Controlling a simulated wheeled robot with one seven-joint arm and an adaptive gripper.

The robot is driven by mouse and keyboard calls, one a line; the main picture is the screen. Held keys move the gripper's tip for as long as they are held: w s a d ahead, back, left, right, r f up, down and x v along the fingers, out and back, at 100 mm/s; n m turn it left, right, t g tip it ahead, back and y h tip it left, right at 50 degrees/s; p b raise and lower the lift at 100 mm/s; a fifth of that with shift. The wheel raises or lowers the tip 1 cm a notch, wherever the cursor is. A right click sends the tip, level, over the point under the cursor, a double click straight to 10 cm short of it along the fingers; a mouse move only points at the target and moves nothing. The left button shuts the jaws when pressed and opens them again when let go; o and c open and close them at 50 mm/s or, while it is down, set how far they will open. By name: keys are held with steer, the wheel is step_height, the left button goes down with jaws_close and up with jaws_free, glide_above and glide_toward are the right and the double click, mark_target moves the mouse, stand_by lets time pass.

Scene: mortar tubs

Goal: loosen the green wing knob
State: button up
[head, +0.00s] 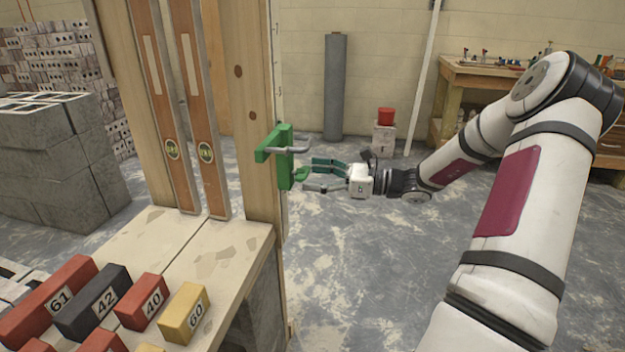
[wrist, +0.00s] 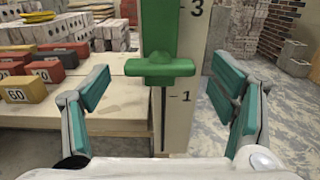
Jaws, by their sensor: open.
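The green wing knob (wrist: 160,68) shows in the wrist view as a wide T-shaped bar, upper centre, in front of a pale board with a slot and number marks.
A bench (head: 235,245) with numbered red, black and yellow blocks lies at the lower left. Two wooden levels (head: 205,140) lean beside the post (head: 262,100). Grey blocks (head: 60,160) stand farther left.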

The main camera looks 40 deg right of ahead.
steer(key=shift+w+a, duration=0.2)
steer(key=shift+w, duration=0.1)
steer(key=shift+c, duration=0.5)
steer(key=c, duration=1.1)
steer(key=shift+o, duration=0.2)
